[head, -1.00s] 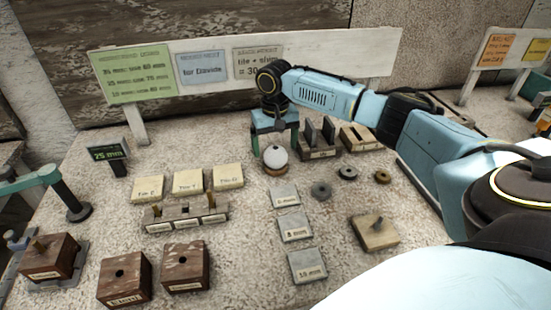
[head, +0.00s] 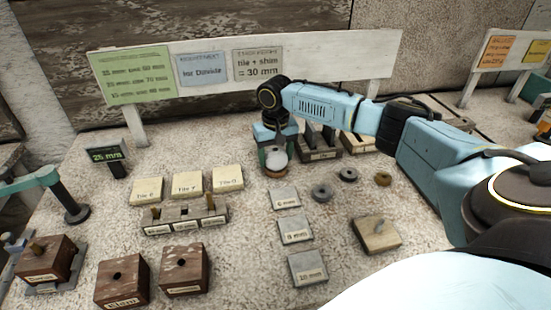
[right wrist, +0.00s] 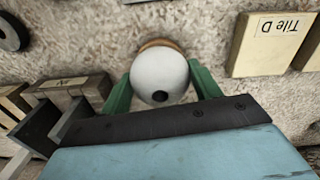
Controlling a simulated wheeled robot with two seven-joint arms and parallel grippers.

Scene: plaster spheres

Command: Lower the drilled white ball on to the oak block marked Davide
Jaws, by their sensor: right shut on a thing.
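The white ball (head: 276,157) is between the green fingers of my right gripper (head: 277,155), which is shut on it. In the right wrist view the ball (right wrist: 160,75) shows a dark drilled hole facing the camera. The ball is right at a round wooden rest (head: 275,172); I cannot tell whether it still touches it. Three dark wooden blocks stand at the front left: one with a brass peg (head: 47,262), one that seems marked Eleni (head: 123,281), and one with an open hole (head: 184,272). I cannot read Davide surely on any block. My left gripper is not in view.
Three cream tiles (head: 187,184) stand behind a slotted rack (head: 185,216). A teal-armed stand (head: 76,210) is at left.

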